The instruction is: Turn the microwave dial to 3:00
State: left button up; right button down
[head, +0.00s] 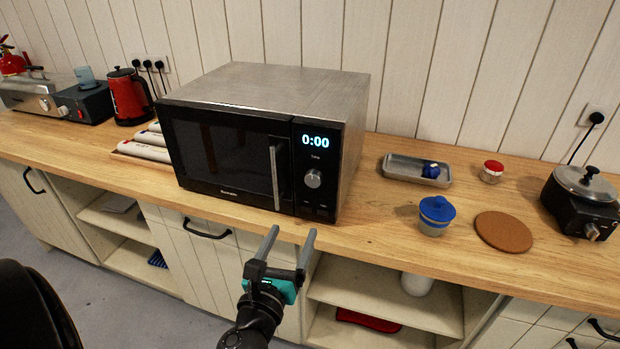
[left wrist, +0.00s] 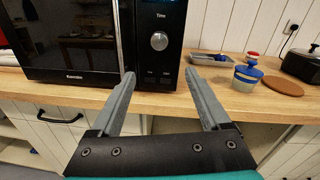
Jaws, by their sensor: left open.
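The microwave (head: 235,170) stands on the wooden counter, its door shut and its display (head: 315,142) reading 0:00. The silver dial (head: 313,178) sits below the display on the right-hand panel, and it also shows in the left wrist view (left wrist: 159,41). My left gripper (head: 291,236) is open and empty in front of the counter edge, below and short of the dial, touching nothing. In the left wrist view its two fingers (left wrist: 160,80) point toward the microwave panel, with the dial beyond and between them. My right gripper is not in view.
A vertical door handle (head: 276,172) stands out left of the dial. Right of the microwave are a grey tray (head: 400,168), a blue-lidded jar (head: 436,215), a cork mat (head: 504,231) and a black pot (head: 580,200). A red kettle (head: 128,97) stands left. The counter before the panel is clear.

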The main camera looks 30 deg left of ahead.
pick_arm(q)
jog(key=r, duration=0.1)
jog(key=p, duration=0.1)
send_near(312, 181)
jog(key=shift+n, duration=0.4)
jog(key=x, duration=0.6)
jog(key=shift+w, duration=0.25)
jog(key=shift+x, duration=0.95)
jog(key=shift+c, duration=0.2)
grip_shut()
jog(key=shift+m, duration=0.3)
